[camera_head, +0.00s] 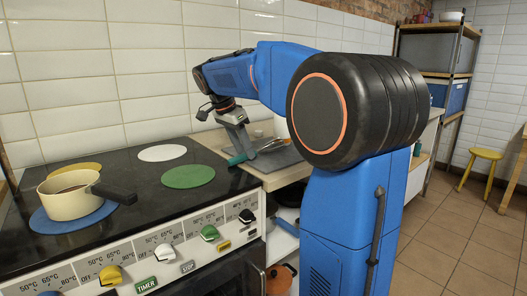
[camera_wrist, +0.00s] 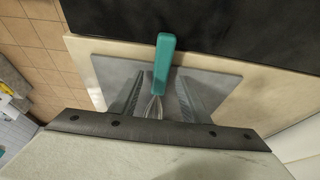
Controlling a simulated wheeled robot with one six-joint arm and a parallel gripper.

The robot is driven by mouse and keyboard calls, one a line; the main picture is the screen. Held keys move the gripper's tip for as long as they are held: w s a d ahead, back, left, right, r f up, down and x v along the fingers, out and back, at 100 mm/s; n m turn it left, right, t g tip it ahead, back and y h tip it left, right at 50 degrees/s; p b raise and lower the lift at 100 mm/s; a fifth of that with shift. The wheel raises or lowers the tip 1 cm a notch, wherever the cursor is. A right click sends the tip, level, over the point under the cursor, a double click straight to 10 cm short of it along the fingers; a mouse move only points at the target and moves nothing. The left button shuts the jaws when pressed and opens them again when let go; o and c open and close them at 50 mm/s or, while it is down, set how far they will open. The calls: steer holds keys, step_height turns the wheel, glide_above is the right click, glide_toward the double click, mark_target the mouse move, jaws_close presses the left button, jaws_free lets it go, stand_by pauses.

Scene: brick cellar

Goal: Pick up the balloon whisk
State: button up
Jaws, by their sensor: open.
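The balloon whisk has a teal handle (camera_wrist: 164,62) and a metallic lower part. It lies on a grey mat (camera_wrist: 222,82) on the counter. In the wrist view the whisk lies between the two fingers of my gripper (camera_wrist: 160,84), with a gap on either side. My gripper is open. The wire end is mostly hidden behind the gripper body. In the head view my gripper (camera_head: 245,150) is low over the counter, and the teal handle (camera_head: 238,159) shows beside it, pointing toward the stove.
The black stove top (camera_head: 140,205) adjoins the counter. A cream pot (camera_head: 68,200) with a dark handle sits on a blue disc. A yellow stool (camera_head: 481,167) stands on the open tiled floor at right.

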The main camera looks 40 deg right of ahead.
steer(key=shift+d+f, duration=0.2)
steer(key=shift+f, duration=0.2)
steer(key=shift+f, duration=0.1)
jaws_close()
